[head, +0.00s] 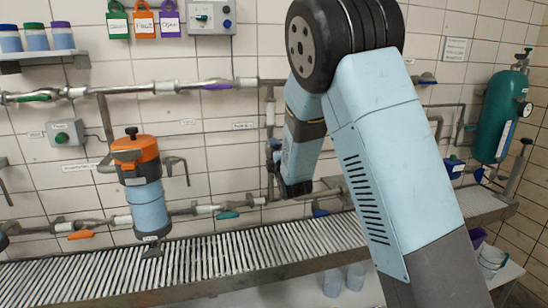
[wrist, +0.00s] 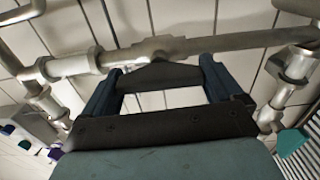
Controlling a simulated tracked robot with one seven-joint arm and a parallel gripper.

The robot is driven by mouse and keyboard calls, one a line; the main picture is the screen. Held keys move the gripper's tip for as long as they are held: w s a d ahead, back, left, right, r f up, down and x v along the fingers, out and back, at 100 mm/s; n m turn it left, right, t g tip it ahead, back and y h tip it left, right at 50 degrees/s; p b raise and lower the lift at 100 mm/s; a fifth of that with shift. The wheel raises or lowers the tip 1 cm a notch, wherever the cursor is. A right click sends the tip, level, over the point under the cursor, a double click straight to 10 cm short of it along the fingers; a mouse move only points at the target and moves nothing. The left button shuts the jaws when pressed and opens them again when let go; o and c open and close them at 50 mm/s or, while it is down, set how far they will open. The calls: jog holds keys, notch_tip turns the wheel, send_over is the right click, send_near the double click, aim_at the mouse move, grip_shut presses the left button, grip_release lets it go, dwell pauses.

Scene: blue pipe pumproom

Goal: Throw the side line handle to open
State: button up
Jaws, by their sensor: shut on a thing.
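My gripper (head: 272,153) is at the vertical side pipe (head: 269,108), between the upper and lower pipe runs. In the wrist view its two dark blue fingers (wrist: 157,80) are set apart, with a dark flat bar (wrist: 160,76) spanning between their tips. The bar lies right against a metal valve body (wrist: 160,50) on the pipe and appears to be the side line handle. My gripper is shut on it. In the head view my arm and gripper hide the handle, so its angle there cannot be told.
A purple handle (head: 216,87) sits on the upper pipe, a teal handle (head: 228,215) on the lower pipe. An orange-topped blue filter unit (head: 146,190) stands left. A slatted grating (head: 200,262) runs below. A green tank (head: 500,117) hangs at right.

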jog(key=shift+s+a+f, duration=0.1)
jog(key=shift+a+f, duration=0.05)
jog(key=shift+f, duration=0.15)
jog(key=o, duration=0.7)
jog(key=v, duration=1.3)
jog(key=shift+s+d+r, duration=0.15)
jog(key=shift+s+d, duration=0.05)
jog(key=shift+s, duration=0.15)
jog(key=shift+d, duration=0.1)
jog(key=s+d+r+m+g+h, duration=0.1)
jog(key=s+d+r+m+g, duration=0.25)
jog(key=d+m, duration=0.25)
jog(key=s+d+r+m+g+h, duration=0.2)
jog(key=s+d+r+m, duration=0.15)
jog(key=d+m, duration=0.2)
jog(key=s+d+r+m+g+h, duration=0.1)
jog(key=s+d+m+g, duration=0.2)
jog(key=s, duration=0.9)
jog(key=s+d+r+m+g+h, duration=0.1)
jog(key=s+d+m, duration=0.5)
jog(key=s, duration=0.6)
jog(key=shift+s+r+m+g, duration=0.2)
jog(key=shift+r+m+g, duration=0.3)
jog(key=shift+g, duration=0.65)
